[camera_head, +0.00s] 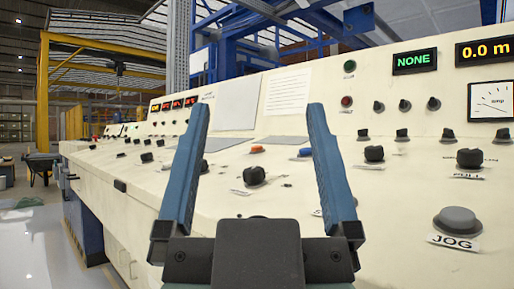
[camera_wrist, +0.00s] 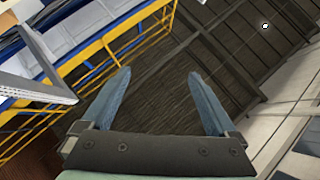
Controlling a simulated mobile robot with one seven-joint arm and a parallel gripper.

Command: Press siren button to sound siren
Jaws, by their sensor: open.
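A long cream control panel (camera_head: 398,215) fills the head view, with several knobs and buttons. No label that I can read says siren, so I cannot tell which one is the siren button. A large grey button (camera_head: 457,220) labelled JOG is at lower right. A green button (camera_head: 349,66) and a red button (camera_head: 346,101) are on the upright part; an orange one (camera_head: 257,149) and a blue one (camera_head: 305,152) are behind my fingers. My gripper (camera_head: 258,110) is open and empty, in front of the panel. It also shows open in the wrist view (camera_wrist: 158,74).
Black knobs (camera_head: 254,175) stick up from the panel. Displays (camera_head: 415,62) and a gauge (camera_head: 491,102) are at upper right. A blue frame (camera_head: 270,45) rises behind the panel. Floor (camera_head: 28,240) is open at left. The wrist view shows the roof (camera_wrist: 250,50) and yellow rails (camera_wrist: 100,50).

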